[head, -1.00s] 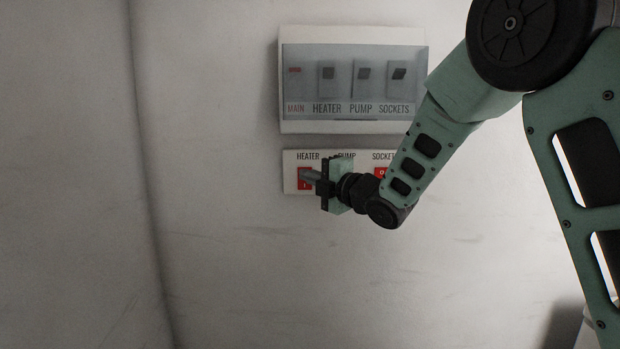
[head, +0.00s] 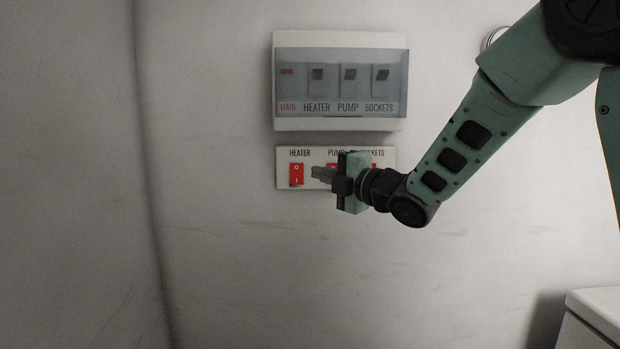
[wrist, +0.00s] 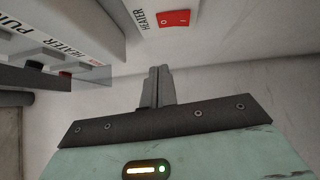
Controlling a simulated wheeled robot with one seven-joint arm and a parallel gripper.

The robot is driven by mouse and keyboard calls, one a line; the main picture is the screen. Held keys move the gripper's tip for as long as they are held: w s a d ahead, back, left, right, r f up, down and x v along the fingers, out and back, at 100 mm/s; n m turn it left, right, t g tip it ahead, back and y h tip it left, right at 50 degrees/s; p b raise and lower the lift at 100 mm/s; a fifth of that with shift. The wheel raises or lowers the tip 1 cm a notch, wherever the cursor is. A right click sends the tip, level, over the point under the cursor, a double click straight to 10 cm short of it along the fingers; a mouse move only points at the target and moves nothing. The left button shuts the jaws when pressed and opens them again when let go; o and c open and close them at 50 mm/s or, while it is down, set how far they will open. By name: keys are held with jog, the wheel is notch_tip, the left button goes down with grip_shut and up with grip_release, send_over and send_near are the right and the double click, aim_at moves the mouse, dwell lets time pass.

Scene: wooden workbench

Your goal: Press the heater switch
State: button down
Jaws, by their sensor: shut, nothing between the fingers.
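The heater switch (head: 296,174) is a red rocker marked O and I, under the label HEATER at the left end of a white switch plate (head: 284,182) on the wall. It also shows in the wrist view (wrist: 174,18), ahead of the fingers. My gripper (head: 314,172) is shut and empty. The wrist view shows the closed fingers (wrist: 156,74) apart from the switch. My gripper partly hides the pump and sockets switches.
A breaker box (head: 340,124) with a smoky clear cover sits on the wall just above the plate, labelled MAIN, HEATER, PUMP and SOCKETS. A white box-like object (head: 600,305) stands at the lower right. The wall left of and below the plate is clear.

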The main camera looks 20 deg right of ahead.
jog(key=v, duration=0.3)
jog(key=shift+s+r, duration=0.2)
dwell(0.3)
jog(key=s+a+f+m+g+h+p, duration=0.35)
jog(key=s+a+f+m+g, duration=0.35)
jog(key=s+a+f+m, duration=0.3)
jog(key=s+f+m+g+h+p, duration=0.1)
jog(key=s+f+m+g+h, duration=0.1)
jog(key=s, duration=1)
jog(key=s+a+f+m+g+h+p, duration=0.1)
jog(key=s+f+m+g, duration=0.3)
jog(key=s, duration=0.9)
jog(key=g+h, duration=0.1)
jog(key=g, duration=0.2)
jog(key=shift+f+g, duration=0.3)
jog(key=shift+f, duration=0.05)
